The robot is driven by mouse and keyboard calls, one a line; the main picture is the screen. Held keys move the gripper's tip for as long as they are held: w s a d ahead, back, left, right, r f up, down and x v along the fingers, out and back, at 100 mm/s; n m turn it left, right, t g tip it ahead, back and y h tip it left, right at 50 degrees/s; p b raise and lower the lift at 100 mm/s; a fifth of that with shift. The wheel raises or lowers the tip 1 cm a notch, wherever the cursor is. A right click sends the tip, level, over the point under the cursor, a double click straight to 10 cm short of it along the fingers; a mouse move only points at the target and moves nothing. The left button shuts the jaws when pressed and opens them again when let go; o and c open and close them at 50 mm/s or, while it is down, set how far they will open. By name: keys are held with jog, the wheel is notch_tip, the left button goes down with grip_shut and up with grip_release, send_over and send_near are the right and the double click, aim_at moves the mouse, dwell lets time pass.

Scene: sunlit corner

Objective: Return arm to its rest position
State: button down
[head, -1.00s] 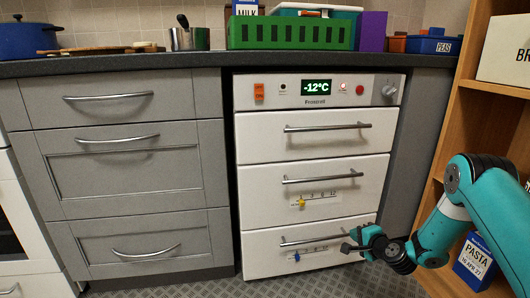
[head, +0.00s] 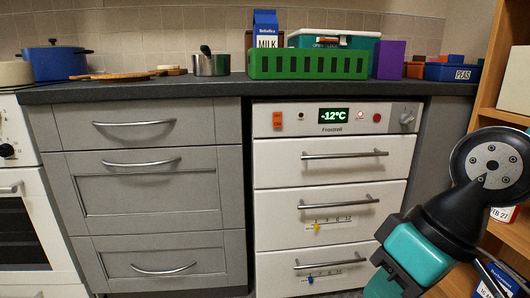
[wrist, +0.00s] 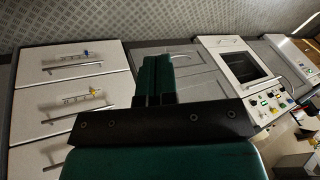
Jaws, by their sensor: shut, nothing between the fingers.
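My arm (head: 430,235) is folded up at the lower right of the head view, in front of the freezer's right side and the wooden shelf. In the wrist view my gripper (wrist: 156,72) shows as two dark green fingers held together, with nothing between them. It is clear of the white freezer (head: 330,170), whose three drawers look shut. The freezer also shows in the wrist view (wrist: 75,85), on the left. In the head view I cannot make out the fingertips.
A wooden shelf (head: 487,90) stands close at the right. Grey drawers (head: 150,190) and a white oven (head: 30,230) are at the left. The dark worktop (head: 150,92) carries a green crate (head: 310,66), a milk carton (head: 265,25) and a blue pot (head: 52,62). The floor ahead is mostly hidden.

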jog(key=s+r+p, duration=0.1)
jog(key=r+p, duration=1.8)
jog(key=s+r+p, duration=0.2)
jog(key=r+p, duration=1.7)
jog(key=shift+s+d+r+n+g+h, duration=0.25)
jog(key=shift+d+n+g+h, duration=0.05)
jog(key=shift+d+n, duration=0.15)
jog(key=shift+a, duration=0.1)
